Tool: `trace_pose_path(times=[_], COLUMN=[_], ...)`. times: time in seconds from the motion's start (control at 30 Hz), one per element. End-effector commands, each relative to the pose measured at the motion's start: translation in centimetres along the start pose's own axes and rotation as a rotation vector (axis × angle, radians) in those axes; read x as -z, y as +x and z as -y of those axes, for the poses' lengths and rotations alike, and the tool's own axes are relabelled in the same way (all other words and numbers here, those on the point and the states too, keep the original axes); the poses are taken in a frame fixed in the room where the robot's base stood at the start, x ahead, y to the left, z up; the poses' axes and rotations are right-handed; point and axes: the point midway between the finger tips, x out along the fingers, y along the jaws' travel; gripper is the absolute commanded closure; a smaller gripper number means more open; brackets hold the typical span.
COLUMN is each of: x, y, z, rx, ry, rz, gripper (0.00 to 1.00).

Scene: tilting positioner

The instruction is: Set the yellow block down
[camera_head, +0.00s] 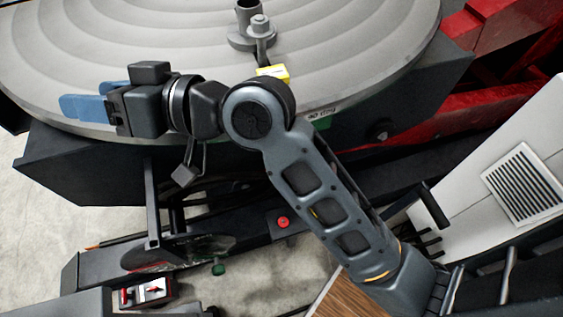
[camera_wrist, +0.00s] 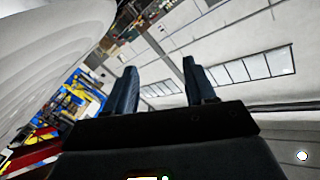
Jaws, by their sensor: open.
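The yellow block (camera_head: 273,72) rests on the grey round turntable (camera_head: 180,40) near its front edge, partly hidden behind my arm's elbow joint. My gripper (camera_head: 82,107) is at the left, with its blue fingers by the left front rim of the turntable, well apart from the block. In the wrist view the two dark blue fingers (camera_wrist: 160,88) stand wide apart with nothing between them. The block does not show in the wrist view.
A grey clamp post (camera_head: 258,28) stands on the turntable just behind the block. A red frame (camera_head: 470,110) and a white vented cabinet (camera_head: 515,165) are on the right. A red button (camera_head: 283,222) sits on the dark base below. Much of the turntable's left side is bare.

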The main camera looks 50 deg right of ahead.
Motion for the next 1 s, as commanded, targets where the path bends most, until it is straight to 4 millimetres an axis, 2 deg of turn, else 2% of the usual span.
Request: trace_pose_path(times=[0.03, 0.27, 0.4, 0.6, 0.8, 0.9, 1.0], x=[-1.6, -7.5, -10.8, -14.3, -15.3, -15.1, -14.6], y=[-1.1, -7.2, -12.2, -20.6, -29.1, -32.5, -34.7], z=[-0.1, -1.8, -2.5, -2.9, -2.3, -1.8, -1.4], rx=[-0.039, -0.240, -0.358, -0.493, -0.559, -0.559, -0.549], ry=[0.037, 0.102, 0.086, -0.013, -0.183, -0.272, -0.343], rz=[-0.015, -0.073, -0.076, -0.042, 0.017, 0.047, 0.068], gripper=[0.45, 0.45, 0.45, 0.45, 0.45, 0.45, 0.45])
